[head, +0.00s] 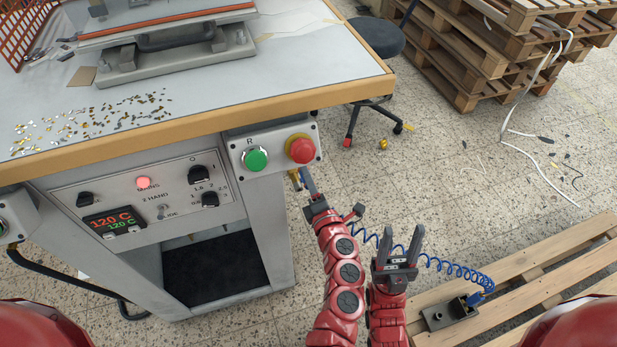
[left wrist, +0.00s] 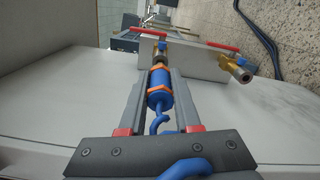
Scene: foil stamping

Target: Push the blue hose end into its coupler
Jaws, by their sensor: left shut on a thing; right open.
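The blue hose end (left wrist: 159,88), a blue cylinder with orange bands, is between the fingers of my left gripper (left wrist: 159,95), which is shut on it. It points away from the wrist, in line with a brass coupler (left wrist: 161,59) on a pale grey block. Its front is at or very near the coupler; I cannot tell whether it is inside. In the head view my left gripper (head: 307,182) is under the red button, beside the table leg, and hides the hose end. My right gripper (head: 401,252) is open and empty, fingers up.
A second brass fitting (left wrist: 235,69) sticks out at the right of the block (left wrist: 195,62). The blue coiled hose (head: 437,264) runs behind my right gripper to a dark box (head: 447,313) on a wooden pallet (head: 540,282). The control box (head: 277,143) is just above my left gripper.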

